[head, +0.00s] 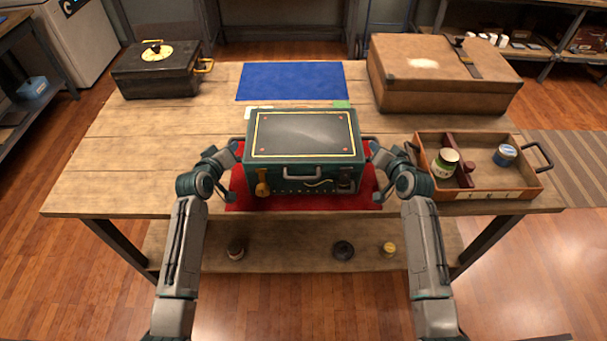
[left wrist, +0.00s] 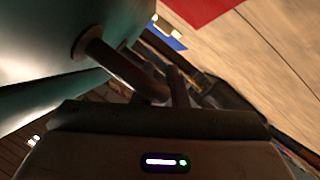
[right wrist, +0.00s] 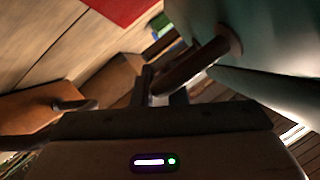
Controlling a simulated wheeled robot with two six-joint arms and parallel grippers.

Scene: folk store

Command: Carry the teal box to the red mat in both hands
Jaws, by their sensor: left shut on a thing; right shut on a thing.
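The teal box (head: 305,182), with a dark top and gold trim, is level over the red mat (head: 232,196) at the table's front. Red shows at both sides and along the front; the box hides the middle. I cannot tell whether the box touches the mat. My left gripper (head: 233,150) is shut on the box's left side handle, a dark bar in the left wrist view (left wrist: 120,68). My right gripper (head: 378,150) is shut on the right side handle, which shows in the right wrist view (right wrist: 195,65).
A blue mat (head: 290,82) lies behind the box. A black case (head: 155,82) stands back left, a brown case (head: 440,80) back right. An orange-brown tray (head: 490,194) with jars sits close to my right arm. The table's left front is clear.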

